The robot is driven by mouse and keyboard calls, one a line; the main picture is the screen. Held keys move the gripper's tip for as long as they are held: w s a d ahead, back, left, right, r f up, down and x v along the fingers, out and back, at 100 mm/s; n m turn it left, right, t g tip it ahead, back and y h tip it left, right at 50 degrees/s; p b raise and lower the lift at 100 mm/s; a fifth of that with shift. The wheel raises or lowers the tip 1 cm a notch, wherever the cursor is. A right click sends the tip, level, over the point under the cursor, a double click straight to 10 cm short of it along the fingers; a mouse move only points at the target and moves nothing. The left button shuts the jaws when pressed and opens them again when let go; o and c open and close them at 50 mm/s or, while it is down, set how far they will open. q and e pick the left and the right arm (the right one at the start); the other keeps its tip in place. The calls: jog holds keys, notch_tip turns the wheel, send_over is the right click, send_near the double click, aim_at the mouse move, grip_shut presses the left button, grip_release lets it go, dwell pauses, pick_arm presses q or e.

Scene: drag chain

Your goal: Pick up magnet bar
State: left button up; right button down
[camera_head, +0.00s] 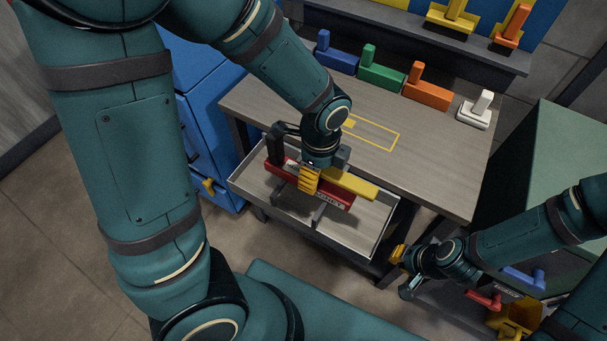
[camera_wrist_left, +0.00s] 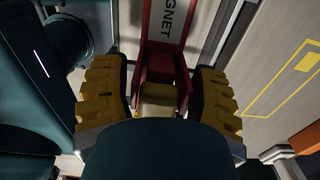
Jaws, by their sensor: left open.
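The magnet bar (camera_head: 338,203) is red with a white label and lies in the open drawer under the table. Its labelled face (camera_wrist_left: 166,24) also shows in the left wrist view, where the letters "GNET" can be read. My left gripper (camera_head: 308,180) is over the drawer, right at the bar. Its yellow fingers (camera_wrist_left: 158,100) are apart, one on each side of the bar's red end; I cannot tell if they touch it. My right gripper (camera_head: 403,271) is beyond the drawer's right end, with its fingers apart and nothing seen between them.
The tabletop (camera_head: 440,160) has a yellow outlined rectangle and is mostly clear. Blue, green, orange and white handled blocks line its back edge. A blue cabinet (camera_head: 205,100) stands left.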

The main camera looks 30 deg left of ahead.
pick_arm(q)
jog(key=shift+f, duration=0.5)
grip_shut()
